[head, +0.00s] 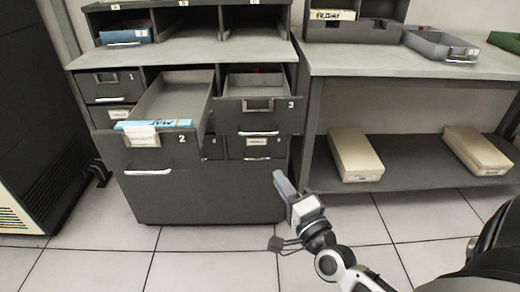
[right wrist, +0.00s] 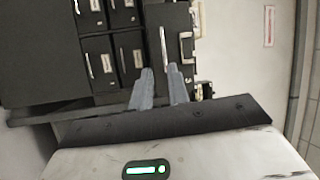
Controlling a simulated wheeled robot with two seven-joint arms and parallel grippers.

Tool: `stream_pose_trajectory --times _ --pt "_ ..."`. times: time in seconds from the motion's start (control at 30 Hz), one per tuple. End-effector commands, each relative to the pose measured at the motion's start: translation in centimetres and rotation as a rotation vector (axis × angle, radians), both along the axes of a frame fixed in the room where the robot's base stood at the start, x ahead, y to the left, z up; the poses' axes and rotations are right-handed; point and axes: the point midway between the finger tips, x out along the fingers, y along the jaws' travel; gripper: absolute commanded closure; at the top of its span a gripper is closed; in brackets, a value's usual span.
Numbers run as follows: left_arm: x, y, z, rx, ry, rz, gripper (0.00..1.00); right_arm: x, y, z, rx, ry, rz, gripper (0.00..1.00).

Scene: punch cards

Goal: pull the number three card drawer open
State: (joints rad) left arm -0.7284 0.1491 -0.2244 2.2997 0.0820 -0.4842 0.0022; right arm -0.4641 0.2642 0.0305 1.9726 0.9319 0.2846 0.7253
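The number three card drawer (head: 260,118) is the upper right drawer of the dark cabinet, partly pulled out, with a pale handle bar (head: 259,133) low on its front. My right gripper (head: 279,180) is below and in front of it, not touching it. In the right wrist view its two fingers (right wrist: 160,76) are apart with nothing between them. Beyond them is a protruding drawer front (right wrist: 172,35), seen turned sideways; its number cannot be read there. My left gripper is not in view.
Drawer two (head: 165,150), holding a blue MAY card box (head: 155,125), stands far open left of drawer three. Drawer one (head: 108,82) is shut. A table (head: 400,63) with a lower shelf carrying two tan boxes (head: 355,153) is to the right. Floor before the cabinet is clear.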

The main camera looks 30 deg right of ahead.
Motion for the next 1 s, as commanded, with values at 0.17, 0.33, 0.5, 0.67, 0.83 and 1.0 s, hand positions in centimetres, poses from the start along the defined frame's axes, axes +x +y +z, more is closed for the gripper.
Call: stream_pose_trajectory --times 0.17,0.33,0.5,0.67,0.83,1.0 --pt "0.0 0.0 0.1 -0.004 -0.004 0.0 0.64 1.4 -1.8 0.6 0.083 -0.045 -0.037 0.83" --pt "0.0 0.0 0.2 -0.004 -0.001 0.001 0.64 4.5 -2.2 1.4 0.079 -0.046 -0.037 0.83" --pt "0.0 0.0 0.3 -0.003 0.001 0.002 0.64 8.2 -2.6 2.0 0.079 -0.043 -0.035 0.83" --pt "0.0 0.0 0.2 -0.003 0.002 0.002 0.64 11.4 -3.1 2.5 0.076 -0.042 -0.034 0.83" --pt "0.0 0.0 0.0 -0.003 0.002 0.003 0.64 14.0 -3.5 2.9 0.076 -0.04 -0.033 0.83" --pt "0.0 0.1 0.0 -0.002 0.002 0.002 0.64 15.3 -3.7 3.1 0.075 -0.038 -0.032 0.83"
